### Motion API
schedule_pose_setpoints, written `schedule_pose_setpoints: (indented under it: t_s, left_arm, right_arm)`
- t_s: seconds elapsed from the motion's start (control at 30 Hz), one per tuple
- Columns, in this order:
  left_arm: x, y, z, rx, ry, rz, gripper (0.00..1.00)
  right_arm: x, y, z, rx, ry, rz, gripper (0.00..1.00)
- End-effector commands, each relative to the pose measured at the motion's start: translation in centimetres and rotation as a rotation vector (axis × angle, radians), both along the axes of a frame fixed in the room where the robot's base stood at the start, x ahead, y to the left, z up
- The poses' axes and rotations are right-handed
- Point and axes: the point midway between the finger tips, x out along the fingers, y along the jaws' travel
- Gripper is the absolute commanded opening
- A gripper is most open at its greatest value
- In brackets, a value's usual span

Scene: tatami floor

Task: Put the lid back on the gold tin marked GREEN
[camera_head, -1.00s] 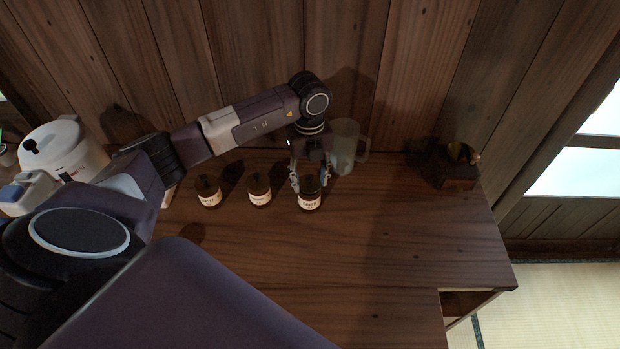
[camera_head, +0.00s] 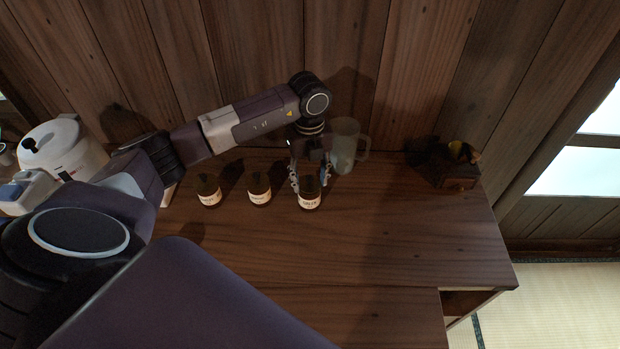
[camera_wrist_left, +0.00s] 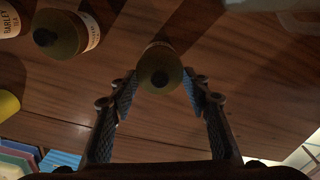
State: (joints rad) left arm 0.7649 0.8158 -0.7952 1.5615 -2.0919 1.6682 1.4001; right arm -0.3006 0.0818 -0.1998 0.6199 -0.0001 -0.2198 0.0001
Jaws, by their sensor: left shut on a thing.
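Three dark gold tins with pale labels stand in a row on the wooden counter: a left tin (camera_head: 208,191), a middle tin (camera_head: 259,190) and a right tin (camera_head: 309,201). The right tin's label looks like GREEN but is blurred. In the left wrist view the farthest tin (camera_wrist_left: 8,24) reads BARLEY TEA. My left gripper (camera_head: 311,180) is over the right tin, its fingers on both sides of the round lid (camera_wrist_left: 161,67) with a dark knob, and is shut on it. The lid sits at the tin's top; whether it is fully seated I cannot tell. My right gripper is not in view.
A translucent pitcher (camera_head: 345,148) stands close behind the right tin. A dark wooden box (camera_head: 455,178) is at the right and a white appliance (camera_head: 75,150) at the left. The counter (camera_head: 400,245) in front of the tins is clear.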

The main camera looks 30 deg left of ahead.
Motion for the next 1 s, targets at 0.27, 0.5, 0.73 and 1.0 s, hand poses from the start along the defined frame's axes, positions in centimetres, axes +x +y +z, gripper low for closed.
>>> schedule_pose_setpoints:
  t_s: [0.27, 0.5, 0.73, 1.0]
  left_arm:
    - [0.01, 0.01, 0.02, 0.0, 0.0, 0.0, 0.51]
    - [0.01, -0.01, 0.01, 0.0, 0.0, 0.0, 0.64]
    - [0.0, -0.01, 0.0, 0.0, 0.0, 0.0, 0.8]
    - [0.0, -0.01, 0.01, 0.0, 0.0, 0.0, 0.82]
  right_arm:
    - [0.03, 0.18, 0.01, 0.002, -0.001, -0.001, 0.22]
    - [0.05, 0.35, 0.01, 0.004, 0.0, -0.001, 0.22]
    - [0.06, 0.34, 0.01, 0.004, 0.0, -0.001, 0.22]
    - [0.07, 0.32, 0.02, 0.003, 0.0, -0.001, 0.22]
